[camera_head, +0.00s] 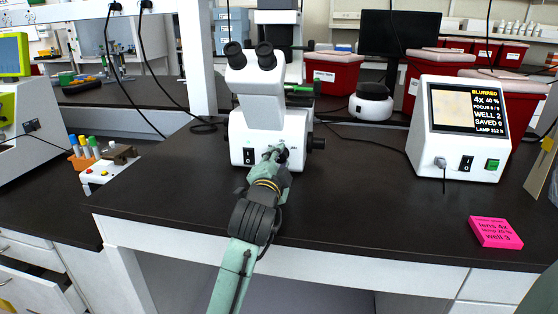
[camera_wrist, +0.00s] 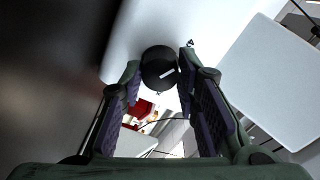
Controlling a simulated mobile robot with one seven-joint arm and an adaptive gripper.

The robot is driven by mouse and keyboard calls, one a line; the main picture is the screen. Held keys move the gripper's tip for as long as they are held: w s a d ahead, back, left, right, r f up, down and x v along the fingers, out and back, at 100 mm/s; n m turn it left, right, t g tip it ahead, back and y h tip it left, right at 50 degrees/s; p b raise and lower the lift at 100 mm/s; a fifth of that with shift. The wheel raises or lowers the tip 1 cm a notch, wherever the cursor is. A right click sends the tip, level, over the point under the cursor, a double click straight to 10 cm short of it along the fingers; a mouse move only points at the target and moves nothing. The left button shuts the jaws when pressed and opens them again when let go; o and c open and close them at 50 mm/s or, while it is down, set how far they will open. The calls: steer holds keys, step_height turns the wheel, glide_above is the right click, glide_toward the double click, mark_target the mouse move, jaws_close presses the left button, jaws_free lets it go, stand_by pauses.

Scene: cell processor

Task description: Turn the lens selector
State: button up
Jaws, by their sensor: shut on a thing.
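The white microscope (camera_head: 262,100) stands on the dark bench, with a black focus knob (camera_head: 318,143) on its right side. My gripper (camera_head: 280,155) reaches its lower front from below and hides most of what it touches in the head view. In the wrist view, my gripper (camera_wrist: 160,68) has its fingers on either side of a round black knob, the lens selector (camera_wrist: 157,66). It is shut on this knob.
The display unit (camera_head: 466,125) on the right reads "BLURRED", 4x, 40 %, well 2, saved 0. A pink note (camera_head: 495,232) reads lens 4x, lamp 20 %, well 3. A black switch (camera_head: 249,155) is left of my gripper.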

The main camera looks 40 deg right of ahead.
steer(key=o, duration=1.2)
steer(key=shift+c, duration=0.2)
steer(key=shift+a, duration=0.1)
steer(key=v, duration=1.2)
